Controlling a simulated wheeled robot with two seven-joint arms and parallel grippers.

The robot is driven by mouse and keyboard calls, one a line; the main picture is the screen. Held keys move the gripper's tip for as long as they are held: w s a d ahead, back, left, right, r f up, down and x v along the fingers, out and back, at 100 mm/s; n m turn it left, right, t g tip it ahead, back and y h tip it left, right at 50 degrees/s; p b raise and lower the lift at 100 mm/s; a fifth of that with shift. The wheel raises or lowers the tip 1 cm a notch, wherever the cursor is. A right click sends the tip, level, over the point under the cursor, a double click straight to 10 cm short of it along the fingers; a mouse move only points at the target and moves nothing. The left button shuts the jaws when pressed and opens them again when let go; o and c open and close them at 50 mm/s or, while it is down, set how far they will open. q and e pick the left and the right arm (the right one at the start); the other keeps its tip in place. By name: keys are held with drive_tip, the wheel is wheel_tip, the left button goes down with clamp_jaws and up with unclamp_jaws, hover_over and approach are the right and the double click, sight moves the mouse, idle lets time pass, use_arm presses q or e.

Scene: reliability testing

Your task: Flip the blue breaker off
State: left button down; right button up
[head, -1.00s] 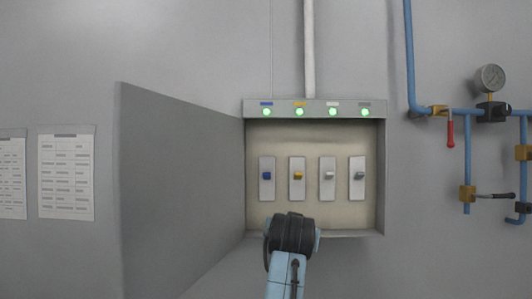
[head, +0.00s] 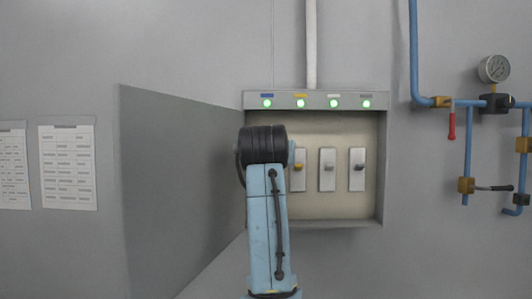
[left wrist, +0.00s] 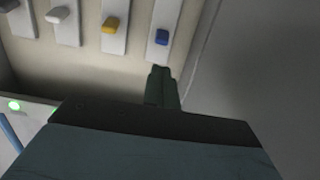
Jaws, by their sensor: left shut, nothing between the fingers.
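The blue breaker (left wrist: 162,37) is a small blue lever on a pale plate, at the top of the left wrist view. In the head view my arm hides it. Its green light (head: 267,103) is lit below the blue label. My left gripper (left wrist: 160,72) is shut and empty. Its dark fingertips are close to the blue breaker's plate, on the side toward the light strip. I cannot tell whether they touch it. In the head view the black wrist covers the fingers. My right gripper is not in view.
The yellow breaker (head: 299,170), white breaker (head: 328,169) and grey breaker (head: 357,169) stand to the right in the grey box, with green lights above. The open box door (head: 180,185) is close on the left. Blue pipes (head: 468,150) with valves and a gauge are far right.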

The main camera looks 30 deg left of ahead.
use_arm(q)
drive_tip(key=p+x, duration=0.2)
drive_tip(key=x, duration=0.5)
